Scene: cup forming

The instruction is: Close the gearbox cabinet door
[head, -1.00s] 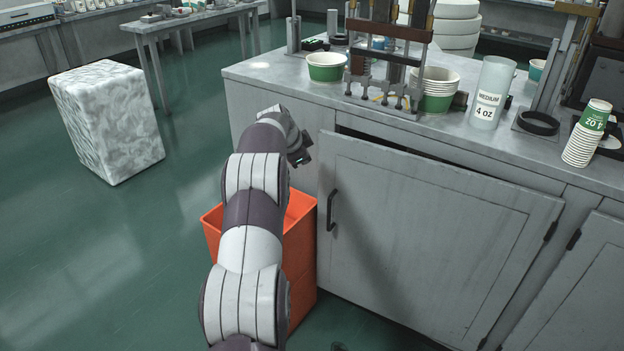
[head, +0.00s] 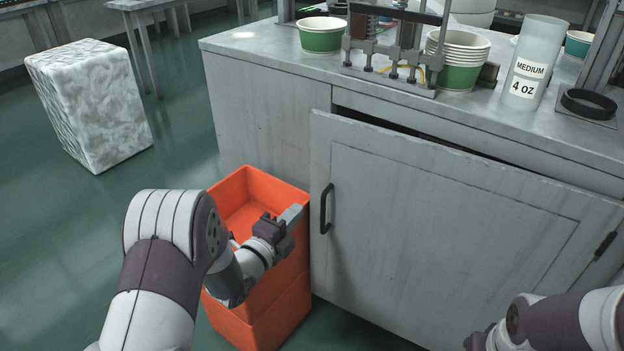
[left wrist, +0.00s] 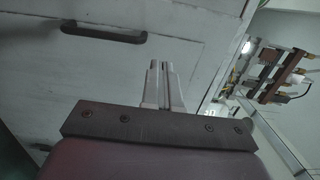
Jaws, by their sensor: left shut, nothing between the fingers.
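The grey gearbox cabinet door (head: 430,230) stands slightly ajar, with a dark gap along its top edge. Its black handle (head: 326,208) is on the door's left side, and its hinge side is on the right. My left gripper (head: 293,215) is shut and empty. In the head view it appears just left of the handle, in front of the orange bin; I cannot tell whether it touches the door. In the left wrist view, the shut fingers (left wrist: 162,70) point toward the grey door (left wrist: 205,35), with the handle (left wrist: 105,32) at upper left.
An orange bin (head: 232,192) stands on the floor left of the door. Paper cups (head: 458,58) and a "MEDIUM 4 OZ" cylinder (head: 528,90) are on the counter above. A marbled block (head: 90,100) stands on open floor at left. My right arm enters at bottom right.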

